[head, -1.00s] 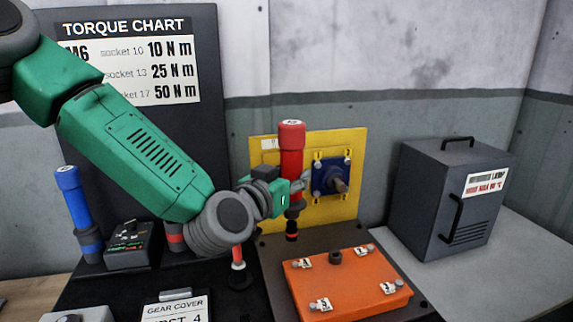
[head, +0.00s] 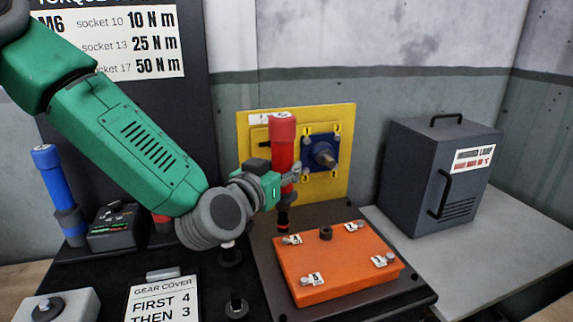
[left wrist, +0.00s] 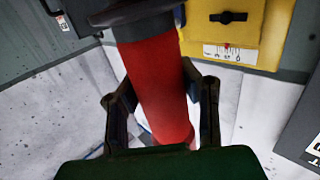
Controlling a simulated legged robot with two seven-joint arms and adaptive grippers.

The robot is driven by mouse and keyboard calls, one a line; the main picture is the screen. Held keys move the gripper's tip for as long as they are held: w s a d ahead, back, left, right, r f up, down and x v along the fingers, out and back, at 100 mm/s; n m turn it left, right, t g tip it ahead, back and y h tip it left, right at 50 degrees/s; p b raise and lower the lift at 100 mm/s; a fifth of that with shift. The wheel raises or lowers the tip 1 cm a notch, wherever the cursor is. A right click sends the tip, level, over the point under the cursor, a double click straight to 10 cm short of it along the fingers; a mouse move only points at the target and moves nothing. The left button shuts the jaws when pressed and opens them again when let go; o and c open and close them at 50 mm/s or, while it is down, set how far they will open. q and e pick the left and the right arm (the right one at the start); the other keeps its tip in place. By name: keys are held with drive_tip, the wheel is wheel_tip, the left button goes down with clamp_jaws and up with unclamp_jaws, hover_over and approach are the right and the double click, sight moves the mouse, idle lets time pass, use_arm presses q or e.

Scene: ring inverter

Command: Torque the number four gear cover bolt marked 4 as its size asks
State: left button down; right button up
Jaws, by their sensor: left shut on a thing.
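My left gripper (head: 290,180) is shut around the red torque tool (head: 283,145), which stands upright; the left wrist view shows both fingers beside its red body (left wrist: 158,90). The tool's dark lower end (head: 282,224) is just above the back left corner of the orange gear cover (head: 335,262). The bolt marked 4 (head: 286,240) is at that corner, close under the tool; I cannot tell whether they touch. Other tagged bolts sit at the back right (head: 361,223), front right (head: 391,256) and front left (head: 305,281) corners. My right gripper is out of view.
A torque chart (head: 130,45) lists sockets 10, 13 and 17 with 10, 25 and 50 N m. A card (head: 163,297) reads "GEAR COVER FIRST 4 THEN 3". A blue tool (head: 52,178) stands left. A yellow panel (head: 342,130) stands behind; a dark cabinet (head: 437,180) is at right.

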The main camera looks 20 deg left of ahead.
use_arm(q)
drive_tip(key=shift+f, duration=0.45)
drive_tip(key=shift+d+f+b, duration=0.2)
drive_tip(key=shift+f+b, duration=0.4)
drive_tip(key=shift+b, duration=0.1)
drive_tip(key=shift+d+r, duration=0.25)
drive_tip(key=shift+d, duration=0.1)
drive_tip(key=shift+s+a+f, duration=0.1)
drive_tip(key=shift+a+f, duration=0.05)
drive_tip(key=shift+a, duration=0.5)
drive_tip(key=shift+d, duration=0.3)
drive_tip(key=shift+d+p, duration=0.15)
drive_tip(key=shift+p, duration=0.15)
